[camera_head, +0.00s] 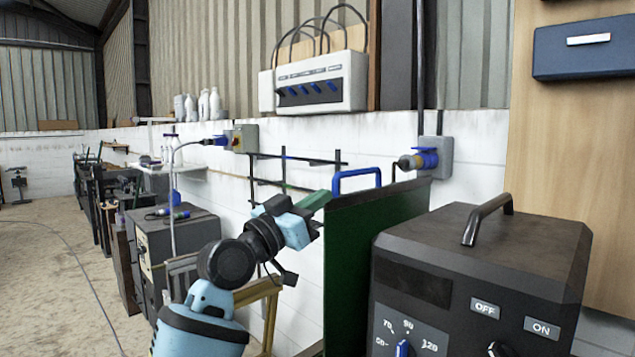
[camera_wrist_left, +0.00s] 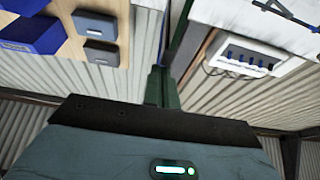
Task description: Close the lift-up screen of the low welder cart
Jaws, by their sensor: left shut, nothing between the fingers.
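The dark green screen (camera_head: 372,245) stands upright beside the left side of the black welder (camera_head: 470,270), with a blue handle (camera_head: 357,174) on its top edge. My left gripper (camera_head: 318,201) is shut and empty. Its green fingertips are near the screen's upper left edge, below and left of the handle; I cannot tell whether they touch. The closed fingers (camera_wrist_left: 160,85) also show in the left wrist view. The cart's lower part is out of view. My right gripper is not in view.
A switch box with cables (camera_head: 318,83) and a blue-plugged socket (camera_head: 432,160) are on the wall behind. A grey cabinet (camera_head: 180,245) and a wooden frame (camera_head: 262,300) stand to the left. Open floor (camera_head: 50,260) lies at far left.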

